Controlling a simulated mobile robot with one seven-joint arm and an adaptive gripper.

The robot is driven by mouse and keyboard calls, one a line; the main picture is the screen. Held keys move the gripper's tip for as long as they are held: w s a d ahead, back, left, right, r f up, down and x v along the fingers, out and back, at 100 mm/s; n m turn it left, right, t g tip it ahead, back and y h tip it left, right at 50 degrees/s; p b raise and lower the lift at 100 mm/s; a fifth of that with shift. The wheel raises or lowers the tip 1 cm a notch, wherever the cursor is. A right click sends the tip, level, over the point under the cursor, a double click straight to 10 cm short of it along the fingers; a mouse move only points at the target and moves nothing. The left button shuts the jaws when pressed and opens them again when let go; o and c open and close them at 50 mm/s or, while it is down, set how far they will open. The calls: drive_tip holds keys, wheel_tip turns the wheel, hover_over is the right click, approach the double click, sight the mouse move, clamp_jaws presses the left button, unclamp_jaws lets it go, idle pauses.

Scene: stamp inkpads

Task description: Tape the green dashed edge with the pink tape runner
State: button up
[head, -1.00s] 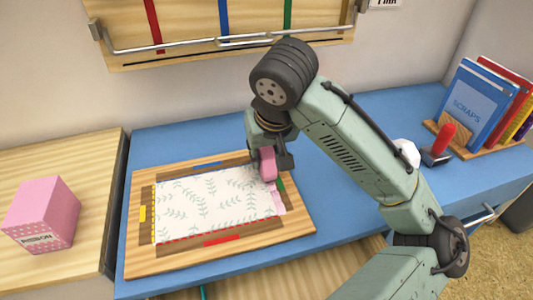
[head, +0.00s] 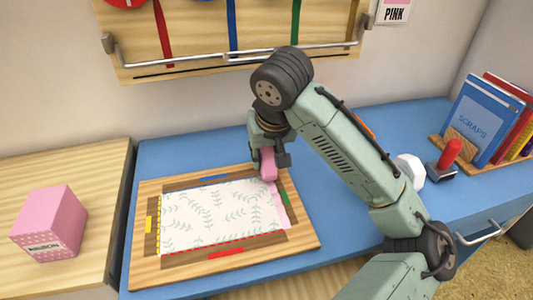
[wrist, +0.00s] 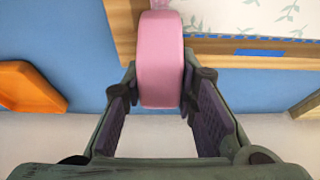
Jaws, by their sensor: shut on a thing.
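The pink tape runner (head: 267,165) is in my gripper (head: 268,158), whose fingers are shut on its sides. The wrist view shows the runner (wrist: 160,60) between both fingers (wrist: 160,100). It is at the back right corner of the white leaf-patterned sheet (head: 215,215), which lies on a wooden board (head: 150,275). A pink strip (head: 281,210) runs along the sheet's right edge, beside the green tab (head: 284,194). No green dashes can be made out there. I cannot tell whether the runner touches the sheet.
Blue (head: 214,178), yellow (head: 149,225) and red (head: 226,253) tabs mark the board's other sides. A pink box (head: 48,222) stands left. A red-handled stamp (head: 447,156) and books (head: 480,115) are right.

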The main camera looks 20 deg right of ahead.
wheel_tip(320, 180, up, 7)
drive_tip(key=p, duration=0.7)
drive_tip(key=shift+r, duration=0.1)
idle(0.4)
